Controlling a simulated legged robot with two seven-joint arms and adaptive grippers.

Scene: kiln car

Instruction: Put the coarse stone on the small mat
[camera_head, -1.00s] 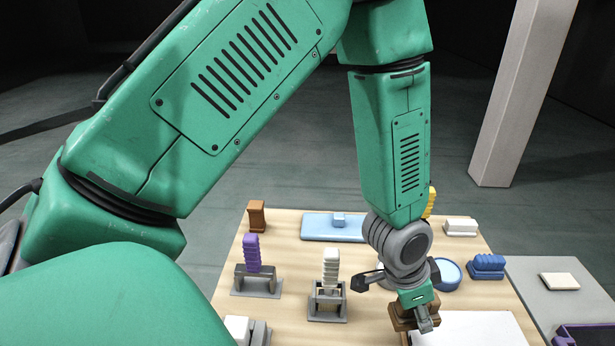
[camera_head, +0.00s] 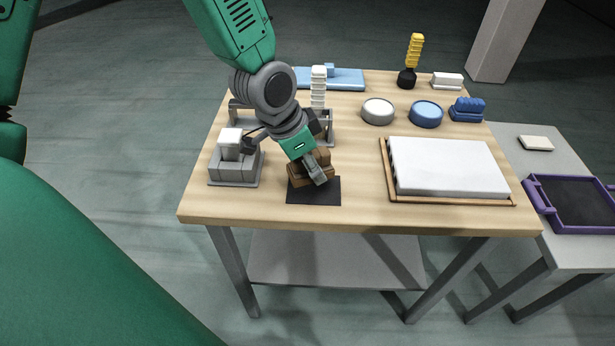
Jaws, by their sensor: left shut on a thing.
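The coarse stone, a brown block (camera_head: 297,178), is at the front left of the table. My left gripper (camera_head: 313,167) is shut on it from above and hides part of it. The small mat is a flat black rectangle (camera_head: 318,198) near the table's front edge. The stone is over the mat's back part; I cannot tell whether it touches the mat or hangs just above it. My right gripper is not in view.
A grey holder with a white block (camera_head: 231,146) stands close left of the mat. A white slab in a wooden tray (camera_head: 450,168) lies to the right. Behind are a grey round dish (camera_head: 377,111) and a blue one (camera_head: 425,114). A side table holds a purple tray (camera_head: 541,197).

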